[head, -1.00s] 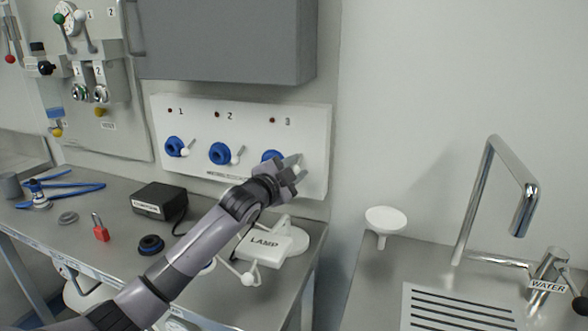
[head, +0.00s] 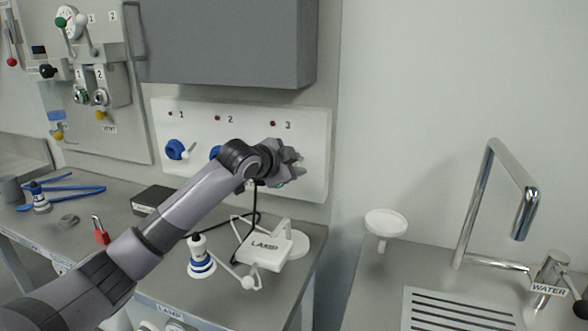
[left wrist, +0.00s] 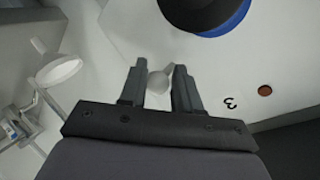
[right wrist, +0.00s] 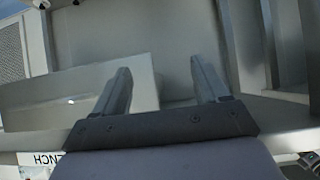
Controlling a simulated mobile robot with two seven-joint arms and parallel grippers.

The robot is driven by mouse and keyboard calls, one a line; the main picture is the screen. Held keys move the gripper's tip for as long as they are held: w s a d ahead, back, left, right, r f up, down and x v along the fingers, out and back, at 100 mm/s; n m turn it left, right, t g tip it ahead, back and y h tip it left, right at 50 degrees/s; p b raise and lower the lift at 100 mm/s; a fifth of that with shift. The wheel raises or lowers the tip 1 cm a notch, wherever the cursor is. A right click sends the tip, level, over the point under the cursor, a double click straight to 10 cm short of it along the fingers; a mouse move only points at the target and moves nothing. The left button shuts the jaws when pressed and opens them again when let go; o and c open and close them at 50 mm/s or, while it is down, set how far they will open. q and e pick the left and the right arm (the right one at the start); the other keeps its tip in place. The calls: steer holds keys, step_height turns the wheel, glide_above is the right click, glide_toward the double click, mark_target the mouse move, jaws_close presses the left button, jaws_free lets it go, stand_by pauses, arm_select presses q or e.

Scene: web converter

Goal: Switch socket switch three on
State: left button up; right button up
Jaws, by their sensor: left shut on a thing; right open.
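The white socket panel (head: 318,135) on the wall carries sockets marked 1, 2 and 3, each with a small dark red light above. Socket three's blue ring (left wrist: 222,22) shows in the left wrist view, near its number 3 and red light (left wrist: 265,90); my gripper hides it in the head view. My left gripper (head: 294,167) is at the panel. In the left wrist view its fingers close around the white ball-ended lever (left wrist: 158,82) of switch three. The light does not look lit. My right gripper (right wrist: 160,80) is open and empty, away from the panel.
The white lamp (head: 265,252) and a blue-and-white plug (head: 201,258) stand on the bench below my left arm. A black box (head: 150,200) sits left of them. A grey cabinet (head: 225,45) hangs above the panel. A sink with tap (head: 525,205) is at right.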

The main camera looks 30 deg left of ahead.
arm_select(q)
steer(key=g, duration=0.1)
steer(key=r+g, duration=0.1)
steer(key=g, duration=0.1)
steer(key=shift+w+r, duration=0.1)
steer(key=shift+w, duration=0.05)
steer(key=shift+r+n+g+h, duration=0.2)
steer(key=shift+n+g+h, duration=0.15)
steer(key=shift+g, duration=0.85)
steer(key=o, duration=1)
steer(key=shift+r, duration=0.1)
steer(key=shift+o, duration=0.2)
steer(key=shift+a+r, duration=0.1)
steer(key=shift+w+r, duration=0.1)
steer(key=shift+r, duration=0.15)
